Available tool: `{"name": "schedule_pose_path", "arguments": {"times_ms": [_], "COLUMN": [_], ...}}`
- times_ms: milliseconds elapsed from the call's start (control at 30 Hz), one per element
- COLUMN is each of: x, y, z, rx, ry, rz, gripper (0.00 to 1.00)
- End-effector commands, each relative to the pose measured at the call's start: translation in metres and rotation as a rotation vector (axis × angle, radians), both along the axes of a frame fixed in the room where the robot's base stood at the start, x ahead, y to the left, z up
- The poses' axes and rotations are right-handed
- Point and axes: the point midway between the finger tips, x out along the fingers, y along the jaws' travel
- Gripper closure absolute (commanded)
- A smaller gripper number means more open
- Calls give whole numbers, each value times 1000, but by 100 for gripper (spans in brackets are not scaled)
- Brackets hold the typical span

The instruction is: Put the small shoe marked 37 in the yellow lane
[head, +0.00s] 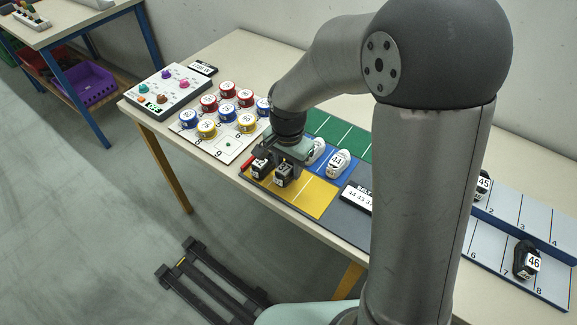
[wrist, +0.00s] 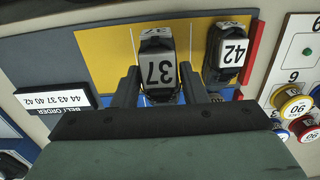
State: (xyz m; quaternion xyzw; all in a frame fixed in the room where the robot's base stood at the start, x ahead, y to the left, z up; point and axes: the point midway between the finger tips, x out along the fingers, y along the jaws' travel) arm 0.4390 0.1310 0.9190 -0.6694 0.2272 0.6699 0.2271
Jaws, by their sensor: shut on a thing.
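The small black shoe marked 37 (wrist: 158,67) is between the two fingers of my gripper (wrist: 158,86) in the wrist view. My gripper is shut on it. In the head view this dark shoe (head: 283,177) is at the yellow lane (head: 316,196), with my gripper (head: 285,162) above it. Whether its sole touches the lane is hard to tell. A black shoe marked 42 (wrist: 227,52) stands in the yellow lane beside it, apart from the fingers; it also shows in the head view (head: 260,168).
Two white shoes (head: 338,164) stand in the blue lane behind. The green lane (head: 335,130) looks empty. A belt-order sign (head: 358,197) stands right of the yellow lane. Coloured round tins (head: 208,129) on a white board are to the left. The yellow lane's right part is free.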

Motion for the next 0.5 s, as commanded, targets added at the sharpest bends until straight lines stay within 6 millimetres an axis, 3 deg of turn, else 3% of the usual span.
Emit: {"name": "schedule_pose_path", "arguments": {"times_ms": [167, 400, 500], "x": [7, 9, 9], "y": [-2, -2, -2], "z": [-9, -40, -42], "rx": [-1, -1, 0], "ry": [1, 2, 0], "rz": [0, 2, 2], "gripper": [84, 84, 84]}}
